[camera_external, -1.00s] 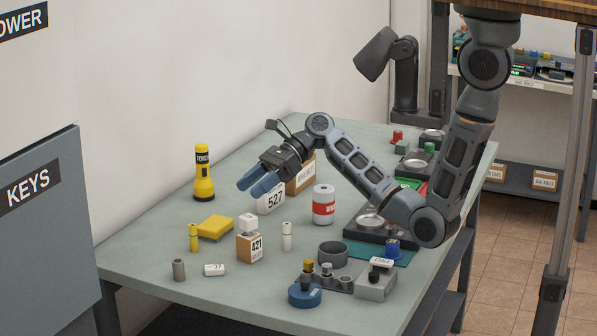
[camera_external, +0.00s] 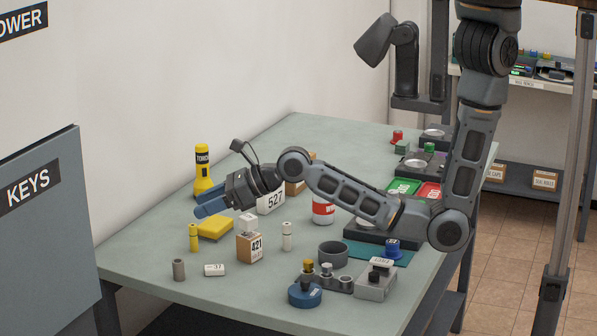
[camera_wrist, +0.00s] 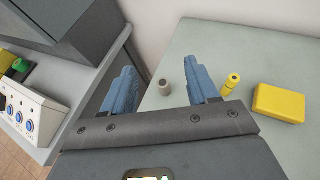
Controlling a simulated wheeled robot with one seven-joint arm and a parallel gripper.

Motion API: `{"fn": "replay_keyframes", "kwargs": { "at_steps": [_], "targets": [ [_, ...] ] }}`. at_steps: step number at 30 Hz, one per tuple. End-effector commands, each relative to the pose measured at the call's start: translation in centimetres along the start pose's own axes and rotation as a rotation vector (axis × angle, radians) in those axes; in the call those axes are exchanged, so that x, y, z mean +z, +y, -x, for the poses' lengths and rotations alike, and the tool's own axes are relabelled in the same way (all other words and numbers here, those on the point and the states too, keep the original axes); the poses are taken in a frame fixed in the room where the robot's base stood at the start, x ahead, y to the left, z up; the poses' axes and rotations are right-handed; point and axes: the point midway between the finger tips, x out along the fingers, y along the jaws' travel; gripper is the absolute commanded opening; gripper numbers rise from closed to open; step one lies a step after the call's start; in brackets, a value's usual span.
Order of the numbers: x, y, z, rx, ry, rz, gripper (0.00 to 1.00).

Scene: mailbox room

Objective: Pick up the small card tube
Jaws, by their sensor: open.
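The small card tube (camera_external: 178,270), a short grey-brown cylinder, stands upright near the front left edge of the table. In the wrist view the card tube (camera_wrist: 163,88) shows between my two blue fingers, beyond them. My gripper (camera_external: 208,204) is open and empty. It is above the table by the torch, higher and farther back than the tube. In the wrist view my gripper (camera_wrist: 162,72) has its fingers spread wide on either side of the tube's image, touching nothing.
A small white roll (camera_external: 214,270) lies just right of the tube. A grey KEYS cabinet (camera_external: 40,220) borders the table's left side.

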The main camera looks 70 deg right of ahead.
Motion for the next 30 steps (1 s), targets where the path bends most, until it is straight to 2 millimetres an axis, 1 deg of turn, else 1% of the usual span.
{"fn": "replay_keyframes", "kwargs": {
  "at_steps": [1,5,6,8,12,16,25,26,27,30],
  "targets": [
    [0.3,0.6,0.0,-0.003,-0.011,0.005,0.59],
    [0.8,1.5,0.0,-0.018,-0.039,0.009,0.59],
    [-0.7,1.3,-0.6,-0.018,-0.031,0.009,0.59],
    [-2.0,1.3,-1.2,-0.018,-0.030,0.009,0.59],
    [-4.3,1.2,-2.2,-0.017,-0.032,0.008,0.59],
    [-6.1,1.2,-3.1,-0.016,-0.032,0.007,0.59],
    [-8.3,1.0,-4.1,-0.017,-0.035,0.007,0.59],
    [-8.6,1.0,-4.2,-0.018,-0.034,0.006,0.59],
    [-9.3,0.9,-4.6,-0.019,-0.032,0.006,0.59],
    [-10.2,1.0,-5.0,-0.019,-0.034,0.006,0.59]
  ]
}}
